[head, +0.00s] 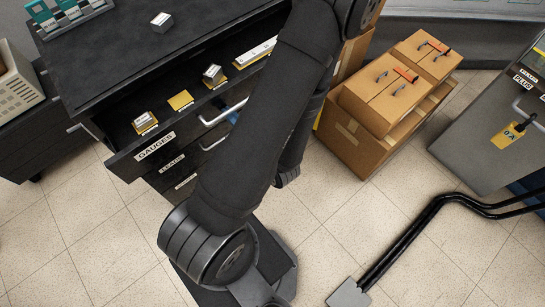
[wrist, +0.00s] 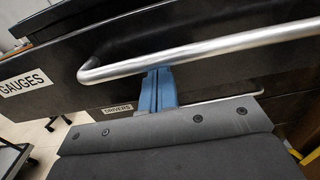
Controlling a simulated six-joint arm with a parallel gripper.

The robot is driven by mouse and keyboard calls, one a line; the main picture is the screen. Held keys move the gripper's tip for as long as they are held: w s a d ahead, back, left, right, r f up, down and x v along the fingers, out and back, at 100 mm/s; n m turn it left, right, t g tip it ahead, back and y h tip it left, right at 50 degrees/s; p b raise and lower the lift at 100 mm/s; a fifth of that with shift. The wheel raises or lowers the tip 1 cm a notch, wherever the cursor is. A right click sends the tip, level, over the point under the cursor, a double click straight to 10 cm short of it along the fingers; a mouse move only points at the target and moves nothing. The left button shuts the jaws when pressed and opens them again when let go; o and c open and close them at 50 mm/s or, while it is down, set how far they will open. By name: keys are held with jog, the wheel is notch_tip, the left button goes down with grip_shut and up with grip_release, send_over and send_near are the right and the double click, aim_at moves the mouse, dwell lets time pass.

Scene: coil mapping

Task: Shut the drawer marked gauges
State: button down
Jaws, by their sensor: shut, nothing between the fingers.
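The drawer marked gauges (head: 120,161) stands pulled out of the black cabinet in the head view. Its inside shows, with small items on yellow pads in a row. The label (head: 156,146) is on the left of its front, and it also shows in the wrist view (wrist: 22,82). Its silver bar handle (wrist: 200,49) crosses the wrist view. My gripper (wrist: 159,72) has blue fingers, shut and empty, with their tips close to the drawer front just under the handle. Whether they touch cannot be told. In the head view my arm hides the gripper and the drawer's right part.
A small grey block (head: 162,22) and a teal rack (head: 68,14) are on the cabinet top (head: 120,50). Cardboard boxes (head: 375,130) stand right of my arm. Black cables (head: 420,225) lie on the tiled floor.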

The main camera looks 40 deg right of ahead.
aim_at(203, 90)
jog(key=w, duration=1.5)
jog(key=shift+w, duration=0.1)
jog(key=shift+r, duration=0.1)
jog(key=s, duration=1.4)
jog(key=shift+s, duration=0.25)
jog(key=shift+w, duration=0.1)
jog(key=shift+w, duration=6.95)
